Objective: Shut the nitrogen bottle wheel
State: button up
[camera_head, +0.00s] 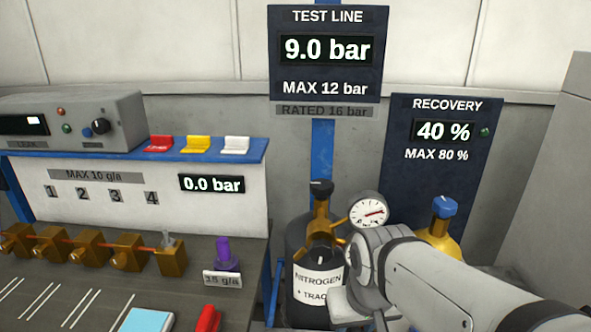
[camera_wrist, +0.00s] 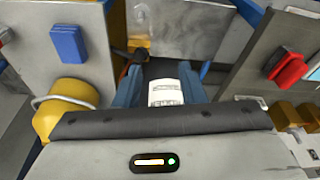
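The nitrogen bottle (camera_head: 297,236) is black with a white label and stands right of the bench in the head view. Its dark wheel (camera_head: 321,187) tops a brass valve. A round gauge (camera_head: 367,211) sits to the right, and a black knob-like part with a white mark (camera_head: 320,260) is below the valve. My arm reaches in from the lower right, its end beside the bottle and below the wheel. My gripper (camera_wrist: 160,92) shows two blue-grey fingers apart in the wrist view, with a white labelled surface beyond them.
A yellow bottle with a blue wheel (camera_head: 444,206) stands right of the nitrogen bottle, close to my arm. The bench (camera_head: 60,305) holds brass valves, a purple-topped part (camera_head: 222,252) and a red handle (camera_head: 207,318). The test line display (camera_head: 326,50) reads 9.0 bar.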

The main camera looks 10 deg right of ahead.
jog(key=shift+o, duration=0.8)
jog(key=shift+r, duration=0.1)
jog(key=o, duration=0.6)
jog(key=w+r+n+p, duration=0.1)
jog(key=w+r+n, duration=0.5)
jog(key=w, duration=0.3)
jog(key=shift+r+g, duration=0.4)
jog(key=shift+r, duration=0.5)
jog(key=shift+o, duration=0.4)
jog(key=w+r+n+p, duration=0.1)
jog(key=w+r+n, duration=0.3)
jog(key=w, duration=0.3)
jog(key=shift+w+r+n+g, duration=0.15)
jog(key=shift+r+n+g, duration=0.2)
jog(key=shift+n, duration=0.45)
notch_tip(320, 180, up, 6)
jog(key=n+g+p, duration=0.1)
jog(key=n+p, duration=0.1)
jog(key=n, duration=1)
send_over(322, 183)
jog(key=shift+s+r, duration=0.1)
jog(key=shift+s, duration=0.3)
jog(key=shift+w+n, duration=0.25)
jog(key=shift+n, duration=0.15)
jog(key=shift+w+f, duration=0.1)
jog(key=shift+f, duration=3.7)
